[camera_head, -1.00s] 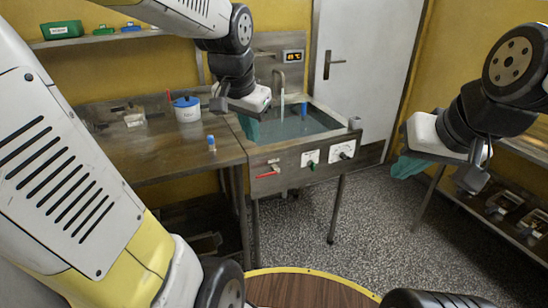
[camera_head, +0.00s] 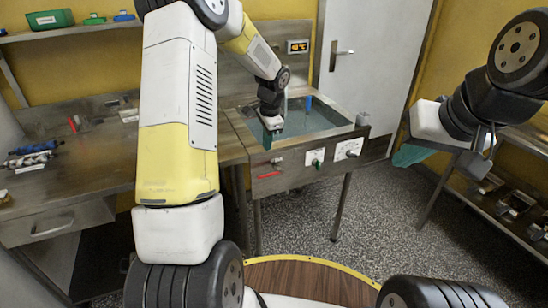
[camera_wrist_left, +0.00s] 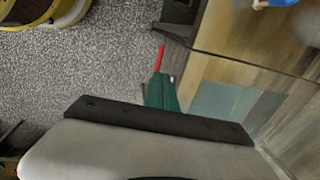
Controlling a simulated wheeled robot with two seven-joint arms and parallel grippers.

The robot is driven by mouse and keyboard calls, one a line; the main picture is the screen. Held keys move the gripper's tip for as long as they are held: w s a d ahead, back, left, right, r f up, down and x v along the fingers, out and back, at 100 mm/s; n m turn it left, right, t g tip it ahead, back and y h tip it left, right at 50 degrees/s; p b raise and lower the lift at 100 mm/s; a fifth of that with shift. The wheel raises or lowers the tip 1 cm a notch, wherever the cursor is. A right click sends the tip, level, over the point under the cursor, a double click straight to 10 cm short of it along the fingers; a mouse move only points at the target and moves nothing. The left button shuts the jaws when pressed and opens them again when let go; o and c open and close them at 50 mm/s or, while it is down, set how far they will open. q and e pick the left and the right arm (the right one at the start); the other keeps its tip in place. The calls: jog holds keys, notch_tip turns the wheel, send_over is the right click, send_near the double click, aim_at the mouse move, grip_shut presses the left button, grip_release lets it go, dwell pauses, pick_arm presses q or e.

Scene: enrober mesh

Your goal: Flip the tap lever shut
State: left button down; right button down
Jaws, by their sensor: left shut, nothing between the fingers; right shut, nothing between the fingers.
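The red tap lever (camera_head: 268,175) is on the left part of the tank's front panel and lies roughly sideways in the head view. It also shows in the left wrist view (camera_wrist_left: 161,57), just beyond the green fingers. My left gripper (camera_head: 267,140) is shut and empty, with its fingers pointing down by the tank's front left rim. It appears above the lever and apart from it; the exact gap is hard to judge. My right gripper (camera_head: 408,156) is shut and empty, far to the right of the tank.
Speckled floor (camera_head: 300,225) lies open in front.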

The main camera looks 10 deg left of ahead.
dwell(0.3)
pick_arm(q)
jog(key=f, duration=0.4)
jog(key=w+a+f, duration=0.1)
jog(key=f, duration=0.4)
jog(key=w+f, duration=0.1)
jog(key=f, duration=0.3)
jog(key=shift+w+a+f, duration=0.1)
jog(key=shift+a+f, duration=0.1)
jog(key=shift+f, duration=0.2)
